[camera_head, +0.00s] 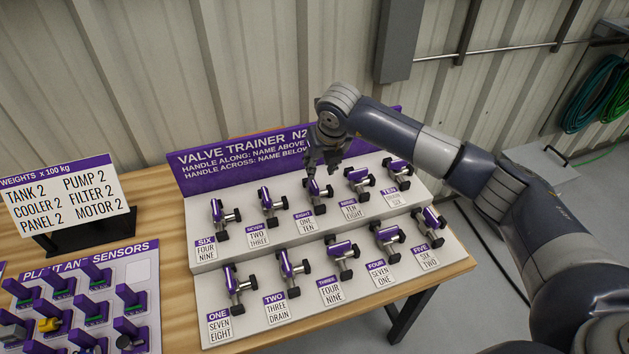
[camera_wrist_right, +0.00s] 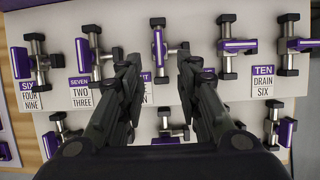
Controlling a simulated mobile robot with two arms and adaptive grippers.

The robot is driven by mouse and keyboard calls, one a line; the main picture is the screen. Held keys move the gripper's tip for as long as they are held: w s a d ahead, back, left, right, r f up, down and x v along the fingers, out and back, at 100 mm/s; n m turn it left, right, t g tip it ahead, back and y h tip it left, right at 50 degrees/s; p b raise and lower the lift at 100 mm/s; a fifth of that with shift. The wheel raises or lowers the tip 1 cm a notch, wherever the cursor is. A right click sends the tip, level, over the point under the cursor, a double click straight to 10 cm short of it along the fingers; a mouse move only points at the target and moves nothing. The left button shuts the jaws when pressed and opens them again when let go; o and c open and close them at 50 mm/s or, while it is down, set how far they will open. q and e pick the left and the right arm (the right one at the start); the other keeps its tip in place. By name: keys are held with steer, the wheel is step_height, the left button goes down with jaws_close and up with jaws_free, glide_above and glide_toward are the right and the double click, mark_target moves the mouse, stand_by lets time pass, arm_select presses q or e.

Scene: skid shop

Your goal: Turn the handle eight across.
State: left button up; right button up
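Handle eight (camera_head: 312,187) is a purple bar on a grey valve in the upper row of the valve trainer (camera_head: 207,281). In the right wrist view, handle eight (camera_wrist_right: 158,46) runs lengthwise with its valve, along rather than across. Its label (camera_head: 304,220) reads "ten" below; the line above looks like "one". My right gripper (camera_head: 323,166) is over valve eight. In the right wrist view, its fingers (camera_wrist_right: 157,62) are apart, with handle eight seen between and just beyond them; I see no contact. The fingers hide part of label eight. My left gripper is out of view.
Handle seven (camera_wrist_right: 82,55) stands along on one side; handle nine (camera_wrist_right: 238,45) lies across on the other. Handle ten (camera_head: 396,164) is farther right. A lower row includes handle three (camera_head: 340,247). The purple title panel (camera_head: 225,165) rises behind. Sensor board (camera_head: 140,270) sits left.

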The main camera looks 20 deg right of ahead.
mark_target(314, 182)
steer(key=p+x, duration=0.2)
steer(key=x, duration=0.7)
steer(key=shift+x, duration=0.85)
steer(key=shift+s, duration=0.1)
jaws_close()
